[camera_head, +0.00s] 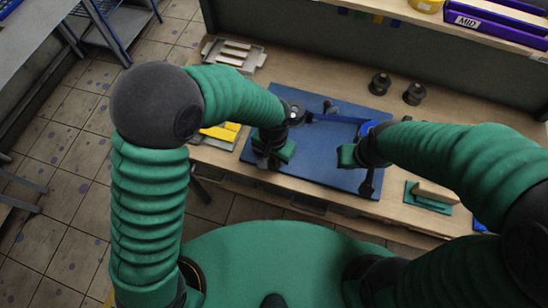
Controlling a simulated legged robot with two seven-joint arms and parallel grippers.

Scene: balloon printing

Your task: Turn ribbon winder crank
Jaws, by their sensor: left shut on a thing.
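The ribbon winder stands on a blue mat (310,175). A blue ribbon (338,118) runs between its dark left part (293,112) and a blue round part (368,127) at the right. My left gripper (273,160) is at the winder's left end, shut on a part of it that its green fingers mostly hide. My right gripper (348,156) is beside the blue round part. A dark rod with a knob (368,184) extends below it. Whether the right gripper holds anything is hidden, and I cannot clearly make out the crank.
Two black knobs (380,83) (413,94) stand behind the mat. A green block with a wooden piece (430,194) lies right. A purple bin (497,24) sits above.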

